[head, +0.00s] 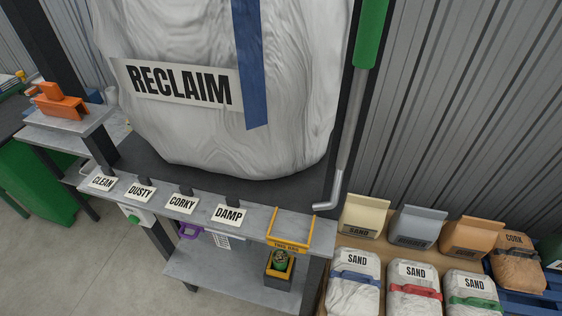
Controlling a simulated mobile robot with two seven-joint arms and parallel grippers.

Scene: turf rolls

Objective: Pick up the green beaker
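A small green object (280,261) sits in a dark, open box (278,281) with a yellow edge, below the right end of the bench. It is the only small green container-like thing I see, but it is too small to tell if it is the green beaker. Its lower part is hidden by the box. Neither of my grippers shows in the head view.
The narrow grey bench (250,237) carries labelled signs and a yellow frame (290,243). A big white RECLAIM bag (225,120) hangs above. A grey lower shelf (215,275) is mostly bare. Several sand bags (352,285) stand at right. Floor is clear at lower left.

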